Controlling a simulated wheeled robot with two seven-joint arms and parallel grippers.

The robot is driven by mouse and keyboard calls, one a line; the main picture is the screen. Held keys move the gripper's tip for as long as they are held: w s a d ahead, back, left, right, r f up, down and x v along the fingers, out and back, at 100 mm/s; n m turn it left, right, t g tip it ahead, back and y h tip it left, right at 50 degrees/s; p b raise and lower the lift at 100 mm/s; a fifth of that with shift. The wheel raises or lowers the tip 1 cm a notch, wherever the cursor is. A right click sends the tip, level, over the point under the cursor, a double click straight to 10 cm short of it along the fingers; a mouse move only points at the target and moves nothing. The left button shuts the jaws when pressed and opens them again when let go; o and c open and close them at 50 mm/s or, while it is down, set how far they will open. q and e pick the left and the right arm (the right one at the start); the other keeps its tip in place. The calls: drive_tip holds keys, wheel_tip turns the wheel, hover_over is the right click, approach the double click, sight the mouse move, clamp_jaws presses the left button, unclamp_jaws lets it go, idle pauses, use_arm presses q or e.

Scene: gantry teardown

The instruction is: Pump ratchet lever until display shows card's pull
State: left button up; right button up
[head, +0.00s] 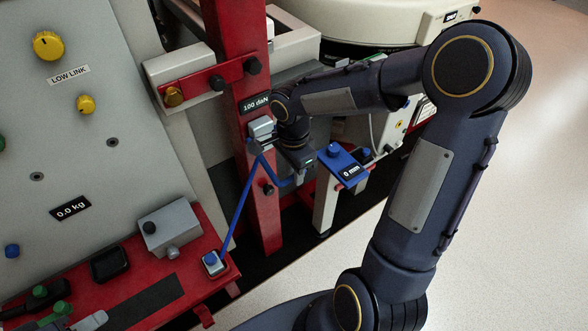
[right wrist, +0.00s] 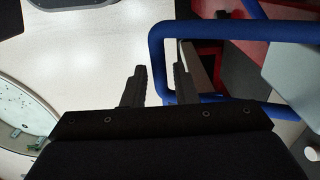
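A blue lever (head: 237,212) rises at a slant from a small blue-and-grey base on the red bench towards the red post. A blue loop handle (right wrist: 157,62) shows close up in the right wrist view. My right gripper (right wrist: 159,70) is open there, with one side bar of the loop in the gap between its fingers; I cannot tell whether they touch. In the head view my right gripper (head: 300,168) is beside the red post, its fingers mostly hidden. A black display (head: 256,103) on the post reads "100 daN". No card is clearly seen. My left gripper is not in view.
A grey panel (head: 70,207) with a "0.0 kg" display stands at left. A blue-topped stand (head: 340,168) reading "0 mm" is right of the post (head: 262,215). The red bench (head: 130,285) carries a grey block and black items. Pale floor (head: 530,230) is clear at right.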

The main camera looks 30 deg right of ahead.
clamp_jaws()
drive_tip(key=w+f+t+b, duration=0.7)
drive_tip(key=f+b, duration=0.4)
drive_tip(key=b, duration=1.7)
drive_tip(key=shift+w+a+t+y+b, duration=0.3)
drive_tip(key=shift+w+t+y+b, duration=0.1)
drive_tip(key=shift+t, duration=0.4)
drive_tip(key=shift+o, duration=1)
unclamp_jaws()
drive_tip(key=shift+o, duration=0.5)
drive_tip(key=shift+w, duration=0.1)
drive_tip(key=shift+r, duration=0.1)
